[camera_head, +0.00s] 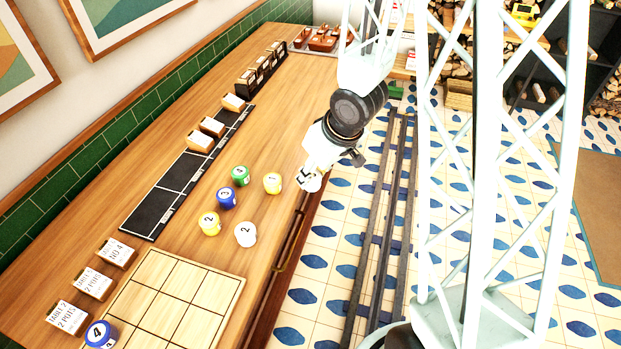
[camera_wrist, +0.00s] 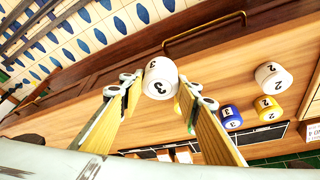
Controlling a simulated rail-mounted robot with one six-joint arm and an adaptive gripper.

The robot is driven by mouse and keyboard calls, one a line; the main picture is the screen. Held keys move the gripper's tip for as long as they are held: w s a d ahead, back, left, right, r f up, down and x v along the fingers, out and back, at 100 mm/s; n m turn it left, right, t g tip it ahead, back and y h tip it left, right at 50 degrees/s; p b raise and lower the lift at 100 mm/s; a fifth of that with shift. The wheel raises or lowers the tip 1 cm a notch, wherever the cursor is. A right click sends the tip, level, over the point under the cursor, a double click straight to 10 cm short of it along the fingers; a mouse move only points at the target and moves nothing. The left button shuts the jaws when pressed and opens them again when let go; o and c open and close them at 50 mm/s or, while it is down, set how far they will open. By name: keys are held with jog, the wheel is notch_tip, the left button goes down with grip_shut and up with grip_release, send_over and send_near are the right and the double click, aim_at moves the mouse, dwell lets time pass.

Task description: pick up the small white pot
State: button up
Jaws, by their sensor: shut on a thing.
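A white pot marked 3 (camera_wrist: 161,80) is between my fingertips in the wrist view, tilted toward the camera. My gripper (camera_wrist: 155,88) is shut on it. In the head view my gripper (camera_head: 309,178) is over the table's right edge, and the held pot is hard to tell from the white fingers. Another white pot, marked 2 (camera_head: 245,233), stands on the table to the lower left of my gripper; it also shows at the right of the wrist view (camera_wrist: 272,76).
Green (camera_head: 240,175), blue (camera_head: 227,198), pale yellow (camera_head: 272,183) and yellow (camera_head: 209,223) pots stand left of my gripper. A wooden grid board (camera_head: 236,281), a blue pot marked 4 (camera_head: 101,334) and label cards are at the front. A black strip (camera_head: 147,210) lies along the wall side.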

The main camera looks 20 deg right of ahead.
jog(key=shift+s+d+b, duration=0.2)
jog(key=shift+s+b, duration=0.15)
jog(key=shift+b, duration=0.45)
jog(key=shift+w, duration=0.1)
dwell(0.3)
jog(key=w+a+r+m+p, duration=0.1)
jog(key=w+a+p, duration=0.1)
jog(key=w, duration=0.7)
jog(key=w+a+r+m+h+p, duration=0.1)
jog(key=w+a+m+p, duration=0.1)
jog(key=w, duration=0.8)
jog(key=shift+w+a+m+h, duration=0.2)
jog(key=shift+w+m+h, duration=0.05)
jog(key=shift+m+h, duration=0.05)
jog(key=shift+a, duration=0.15)
